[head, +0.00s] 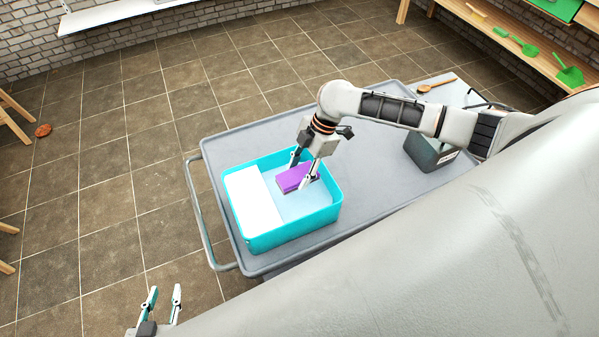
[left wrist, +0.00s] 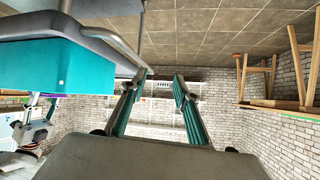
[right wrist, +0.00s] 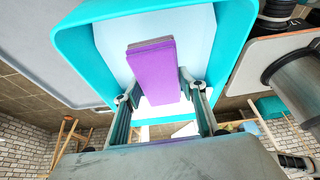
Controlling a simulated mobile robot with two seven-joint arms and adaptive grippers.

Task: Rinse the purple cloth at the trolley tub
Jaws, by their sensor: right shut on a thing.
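The purple cloth (head: 294,178) is a folded block held between the fingers of my right gripper (head: 306,168). It also shows in the right wrist view (right wrist: 153,72), with one finger (right wrist: 190,88) along its side. The cloth is over or inside the turquoise trolley tub (head: 290,238); I cannot tell whether it touches the pale blue bottom. A white panel (head: 252,200) covers the tub's left part. The tub stands on the grey trolley (head: 232,150). My left gripper (head: 164,300) is open and empty, low beside the trolley; it also shows in the left wrist view (left wrist: 160,82).
A dark grey box (head: 428,154) and a wooden spoon (head: 437,85) lie toward the trolley's right end. The trolley's rail handle (head: 194,215) sticks out at the left. A wooden shelf (head: 520,48) with green tools stands at the upper right. The tiled floor on the left is mostly clear.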

